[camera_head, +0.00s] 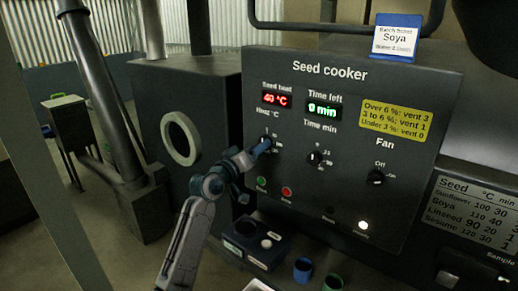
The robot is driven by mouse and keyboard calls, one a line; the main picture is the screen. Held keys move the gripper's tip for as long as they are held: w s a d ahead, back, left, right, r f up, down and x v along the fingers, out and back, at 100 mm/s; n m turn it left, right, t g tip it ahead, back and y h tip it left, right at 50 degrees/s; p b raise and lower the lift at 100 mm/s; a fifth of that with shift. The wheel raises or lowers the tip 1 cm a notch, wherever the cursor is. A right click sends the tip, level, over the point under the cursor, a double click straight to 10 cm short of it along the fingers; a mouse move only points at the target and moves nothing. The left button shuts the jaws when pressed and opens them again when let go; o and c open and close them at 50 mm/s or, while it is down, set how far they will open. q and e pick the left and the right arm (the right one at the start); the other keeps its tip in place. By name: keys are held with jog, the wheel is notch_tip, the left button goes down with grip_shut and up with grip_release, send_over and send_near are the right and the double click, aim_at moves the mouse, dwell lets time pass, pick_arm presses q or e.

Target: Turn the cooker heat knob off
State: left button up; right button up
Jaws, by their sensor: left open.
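The seed cooker panel (345,75) is dark and faces me, with a red seed heat display (276,99) reading 40 °C. The heat knob (267,138) sits below that display and is mostly hidden by my left gripper, so I cannot read its pointer. My left gripper (260,148) is open, with its blue-tipped fingers at the knob. I cannot tell whether they touch it. My right gripper is not in view.
A time knob (314,158) is right of the gripper and a fan knob (376,177) farther right. Green (262,182) and red (287,191) buttons lie just below the gripper. A small dark box (254,245) and blue cup (303,269) stand below the panel.

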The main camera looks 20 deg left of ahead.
pick_arm(q)
jog(key=b+v, duration=0.2)
jog(key=v, duration=0.6)
jog(key=shift+s, duration=0.3)
jog(key=shift+a+f, duration=0.15)
